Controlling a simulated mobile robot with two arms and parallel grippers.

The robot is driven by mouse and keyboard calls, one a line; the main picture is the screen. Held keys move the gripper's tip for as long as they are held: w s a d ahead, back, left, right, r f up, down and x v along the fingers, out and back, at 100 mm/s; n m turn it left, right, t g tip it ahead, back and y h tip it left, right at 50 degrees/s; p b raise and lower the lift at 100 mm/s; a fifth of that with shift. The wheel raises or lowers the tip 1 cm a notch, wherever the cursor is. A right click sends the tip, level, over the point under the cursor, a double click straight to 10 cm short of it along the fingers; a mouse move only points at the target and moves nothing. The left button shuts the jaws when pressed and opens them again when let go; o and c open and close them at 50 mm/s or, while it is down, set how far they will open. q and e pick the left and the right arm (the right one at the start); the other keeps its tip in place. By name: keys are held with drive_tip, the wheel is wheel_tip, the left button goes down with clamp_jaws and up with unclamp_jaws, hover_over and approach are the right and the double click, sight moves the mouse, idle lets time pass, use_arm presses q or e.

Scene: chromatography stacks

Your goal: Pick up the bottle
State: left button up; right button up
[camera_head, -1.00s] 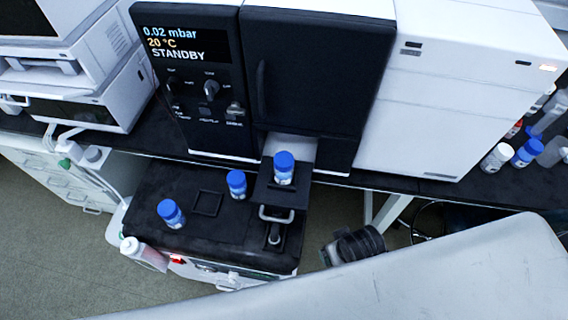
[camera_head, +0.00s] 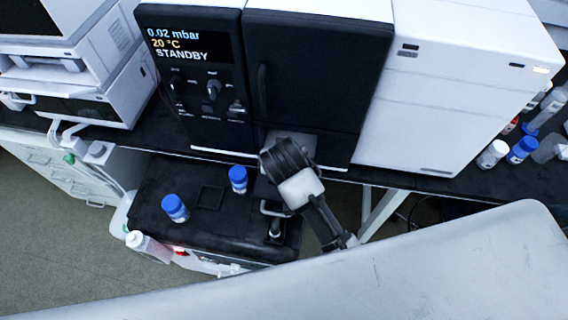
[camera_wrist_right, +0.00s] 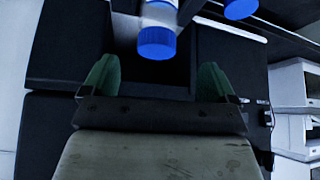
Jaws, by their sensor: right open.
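A blue-capped bottle with a clear and white body (camera_wrist_right: 156,42) shows in the wrist view just ahead of my right gripper (camera_wrist_right: 156,78). The gripper's two green fingers are open, one on each side of the cap's line, with the bottle not clamped. In the head view my right arm covers the small tray at the machine's front, and the bottle there is hidden. Two more blue-capped bottles stand on the black cart top: one near the tray (camera_head: 238,179) and one further left (camera_head: 175,208). My left gripper is not in view.
The black machine (camera_head: 315,75) with a standby display stands behind the cart (camera_head: 150,185). A pink-liquid bottle (camera_head: 148,243) hangs at the cart's left edge. Several bottles stand at the far right, including a blue-capped one (camera_head: 521,150).

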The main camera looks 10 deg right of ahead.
drive_tip(key=p+x, duration=0.1)
drive_tip(key=x, duration=0.8)
drive_tip(key=shift+s+d, duration=0.1)
drive_tip(key=shift+d, duration=0.1)
drive_tip(key=shift+r, duration=0.1)
drive_tip(key=c, duration=1)
drive_tip(key=shift+c, duration=0.3)
drive_tip(key=shift+r, duration=0.1)
